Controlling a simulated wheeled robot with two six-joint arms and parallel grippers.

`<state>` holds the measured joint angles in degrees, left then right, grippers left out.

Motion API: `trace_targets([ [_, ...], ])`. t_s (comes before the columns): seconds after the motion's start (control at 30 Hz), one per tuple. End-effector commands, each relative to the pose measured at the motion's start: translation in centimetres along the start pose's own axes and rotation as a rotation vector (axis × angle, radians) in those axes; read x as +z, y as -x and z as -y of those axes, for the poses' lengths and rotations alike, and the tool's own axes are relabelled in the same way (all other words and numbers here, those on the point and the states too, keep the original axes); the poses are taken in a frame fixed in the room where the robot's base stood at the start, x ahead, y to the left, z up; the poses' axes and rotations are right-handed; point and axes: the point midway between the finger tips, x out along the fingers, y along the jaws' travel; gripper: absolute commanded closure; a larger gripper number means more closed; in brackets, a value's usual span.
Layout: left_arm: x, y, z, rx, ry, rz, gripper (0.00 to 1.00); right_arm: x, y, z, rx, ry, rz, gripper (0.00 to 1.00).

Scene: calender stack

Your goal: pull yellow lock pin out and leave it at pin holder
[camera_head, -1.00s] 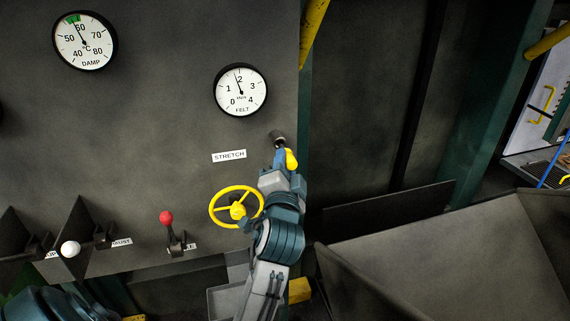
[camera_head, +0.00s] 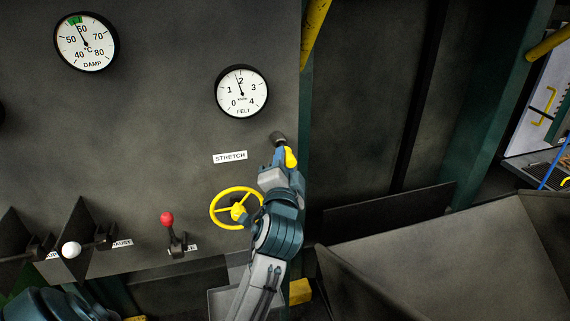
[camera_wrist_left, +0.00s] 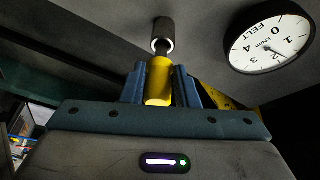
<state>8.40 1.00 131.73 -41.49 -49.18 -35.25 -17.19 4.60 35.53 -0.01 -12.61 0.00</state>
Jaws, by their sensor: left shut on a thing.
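The yellow lock pin (camera_head: 291,159) is at the right side of the dark panel, below the FELT gauge. My left gripper (camera_head: 282,158) is shut on its yellow grip. In the left wrist view the yellow grip (camera_wrist_left: 158,82) stands between the two blue fingers. Just beyond its end is a dark round socket (camera_wrist_left: 163,34) with a pale rim. The socket also shows in the head view (camera_head: 278,138). The pin points at the socket; how deep its shaft sits cannot be told. I cannot make out a pin holder. My right gripper is not in view.
A yellow handwheel (camera_head: 236,208) is just left of my left arm. A red-knobbed lever (camera_head: 168,220) and a white-knobbed lever (camera_head: 71,249) are farther left. The FELT gauge (camera_head: 241,91) is above. A grey slanted plate (camera_head: 450,260) fills the lower right.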

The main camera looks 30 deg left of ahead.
Motion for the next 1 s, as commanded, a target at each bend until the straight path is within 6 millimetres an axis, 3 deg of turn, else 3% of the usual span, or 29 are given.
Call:
trace_targets([
  [1.0,0.8,-2.1,0.2,-0.001,-0.001,0.0,1.0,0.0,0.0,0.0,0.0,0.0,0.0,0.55],
])
